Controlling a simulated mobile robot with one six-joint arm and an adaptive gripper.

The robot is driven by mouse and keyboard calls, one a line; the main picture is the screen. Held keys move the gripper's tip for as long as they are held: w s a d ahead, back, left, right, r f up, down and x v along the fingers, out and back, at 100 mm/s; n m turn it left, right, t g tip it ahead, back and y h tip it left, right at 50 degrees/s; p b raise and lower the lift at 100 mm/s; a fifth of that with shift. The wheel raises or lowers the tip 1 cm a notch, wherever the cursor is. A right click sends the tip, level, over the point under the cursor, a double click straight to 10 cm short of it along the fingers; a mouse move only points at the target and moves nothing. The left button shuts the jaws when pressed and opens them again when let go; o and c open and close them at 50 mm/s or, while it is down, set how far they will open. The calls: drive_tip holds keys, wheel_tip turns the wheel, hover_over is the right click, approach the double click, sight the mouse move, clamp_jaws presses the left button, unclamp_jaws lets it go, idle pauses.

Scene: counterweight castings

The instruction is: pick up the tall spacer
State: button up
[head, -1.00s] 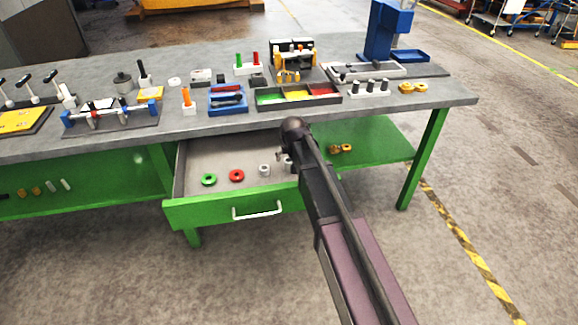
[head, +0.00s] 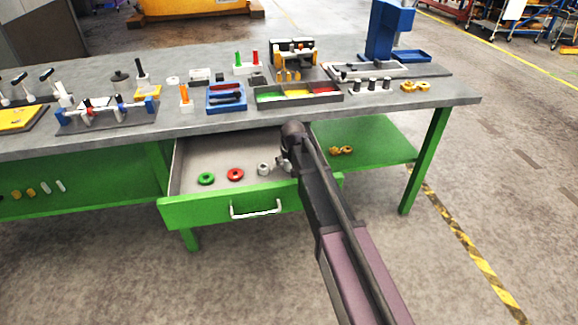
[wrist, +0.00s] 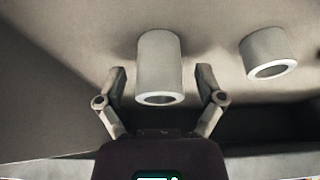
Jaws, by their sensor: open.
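The tall spacer (wrist: 159,62) is a pale grey hollow cylinder in the wrist view, with its open end facing me. My gripper (wrist: 160,85) is open, with one finger on each side of the spacer and a visible gap at both sides. A second, shorter-looking grey spacer (wrist: 268,52) stands to the right there, outside the fingers. In the head view my gripper (head: 284,163) is low over the right part of the open drawer (head: 215,150). One grey spacer (head: 263,169) shows just left of it; the other is hidden by my gripper.
A green ring (head: 206,179) and a red ring (head: 235,174) lie in the drawer, left of the spacers. The drawer front (head: 185,212) and the workbench top (head: 200,128) bound the space. Orange parts (head: 342,150) lie on the green shelf to the right.

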idle(0.4)
clamp_jaws()
drive_tip(key=shift+r, duration=0.1)
wheel_tip(320, 180, up, 10)
drive_tip(key=p, duration=1)
idle(1.0)
drive_tip(key=shift+r+p, duration=2.05)
drive_tip(key=shift+p, duration=0.15)
idle(0.5)
